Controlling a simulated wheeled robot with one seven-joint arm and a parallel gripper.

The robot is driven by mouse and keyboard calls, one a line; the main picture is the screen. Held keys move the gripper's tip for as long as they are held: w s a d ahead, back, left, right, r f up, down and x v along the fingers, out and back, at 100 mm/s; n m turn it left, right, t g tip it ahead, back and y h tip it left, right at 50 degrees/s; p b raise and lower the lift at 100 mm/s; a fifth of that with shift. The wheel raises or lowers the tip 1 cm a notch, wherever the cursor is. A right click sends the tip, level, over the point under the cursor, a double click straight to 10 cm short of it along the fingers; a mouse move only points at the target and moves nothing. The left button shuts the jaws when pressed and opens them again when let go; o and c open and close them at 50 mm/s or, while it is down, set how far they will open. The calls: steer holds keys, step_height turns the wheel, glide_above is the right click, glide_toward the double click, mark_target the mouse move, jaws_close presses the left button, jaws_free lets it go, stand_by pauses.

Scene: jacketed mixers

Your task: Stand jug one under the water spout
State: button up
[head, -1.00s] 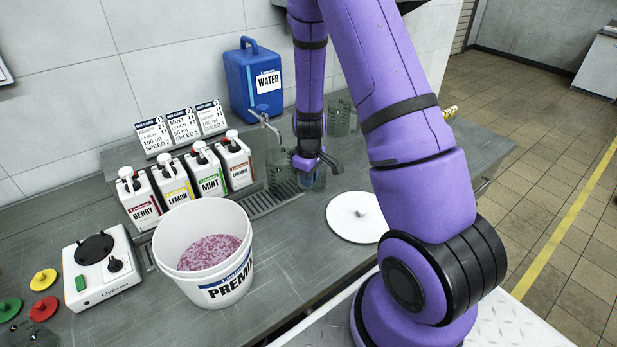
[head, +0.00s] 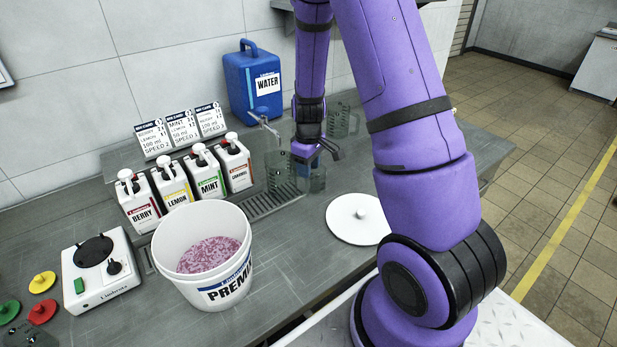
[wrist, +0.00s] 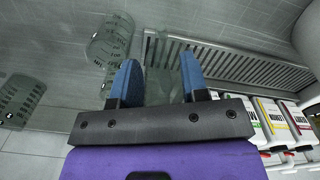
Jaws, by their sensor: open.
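A clear jug (head: 280,172) stands upright at the drip grate, below the metal water spout (head: 262,121) of the blue water can (head: 254,85). A second clear jug (head: 316,180) stands to its right, partly behind my gripper, and a third (head: 342,120) stands farther back. No jug number is readable. My gripper (head: 318,157) is open above the jugs. In the wrist view, a faint clear shape, probably the spout jug (wrist: 160,68), shows between its blue fingertips (wrist: 158,82); I cannot tell how far beyond them. The other jugs (wrist: 110,40) are at the left.
The drip grate (head: 275,200) runs in front of the berry, lemon, mint and brown-labelled bottles (head: 208,172). A white bucket (head: 207,215) of pink mix stands at front left, beside a white mixer base (head: 100,270). A white lid (head: 357,222) lies at right. Recipe cards (head: 182,130) stand behind.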

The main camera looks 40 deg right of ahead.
step_height(320, 180, up, 7)
steer(key=shift+f, duration=0.1)
steer(key=s+a+r+m+t, duration=0.1)
steer(key=s+a+r, duration=0.2)
steer(key=s+r, duration=0.35)
steer(key=s+a+r+m+t, duration=0.1)
steer(key=s+a+r, duration=0.25)
steer(key=r, duration=0.55)
steer(key=s+a+r+m+t, duration=0.1)
steer(key=s+a+r+t, duration=0.2)
steer(key=r, duration=0.4)
steer(key=s+a+r, duration=0.1)
steer(key=s+r, duration=0.1)
steer(key=s, duration=0.3)
steer(key=s+a+r+m, duration=0.1)
steer(key=s+r, duration=0.1)
steer(key=s, duration=0.4)
steer(key=shift+s+a, duration=0.2)
steer(key=shift+a, duration=0.2)
